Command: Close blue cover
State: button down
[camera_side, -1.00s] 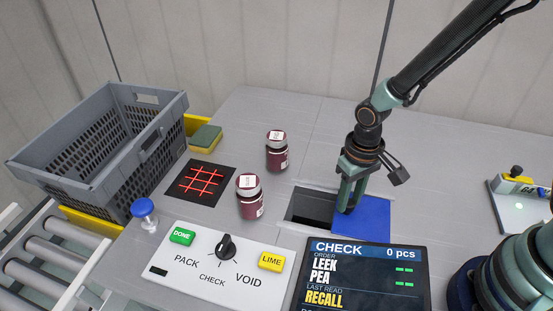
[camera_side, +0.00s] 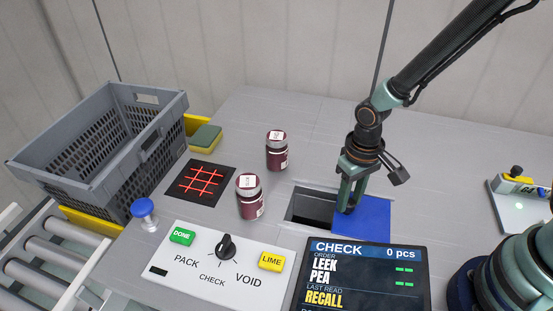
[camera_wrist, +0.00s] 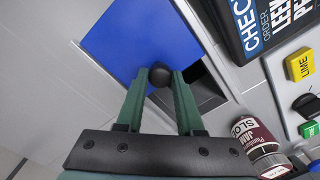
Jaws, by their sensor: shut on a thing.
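The blue cover (camera_side: 366,217) lies flat on the table to the right of a dark square opening (camera_side: 310,207); part of the opening is uncovered. In the wrist view the blue cover (camera_wrist: 135,40) has a round black knob (camera_wrist: 160,75) near its edge. My gripper (camera_side: 347,207) is down at the cover's left edge. In the wrist view my gripper (camera_wrist: 160,80) has its two green fingers on either side of the knob, shut on it. The dark opening (camera_wrist: 200,88) shows beside and behind the right finger.
Two dark red jars (camera_side: 277,151) (camera_side: 249,197) stand left of the opening. A control panel (camera_side: 222,265) and a screen (camera_side: 362,278) stand in front. A grey crate (camera_side: 100,150) is at the left. The table behind the cover is clear.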

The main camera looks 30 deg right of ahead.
jog(key=shift+w, duration=0.1)
jog(key=w+a, duration=0.8)
jog(key=shift+w+a, duration=0.15)
jog(key=shift+a, duration=0.05)
jog(key=c, duration=0.5)
grip_release()
notch_tip(320, 180, up, 12)
jog(key=shift+r, duration=0.1)
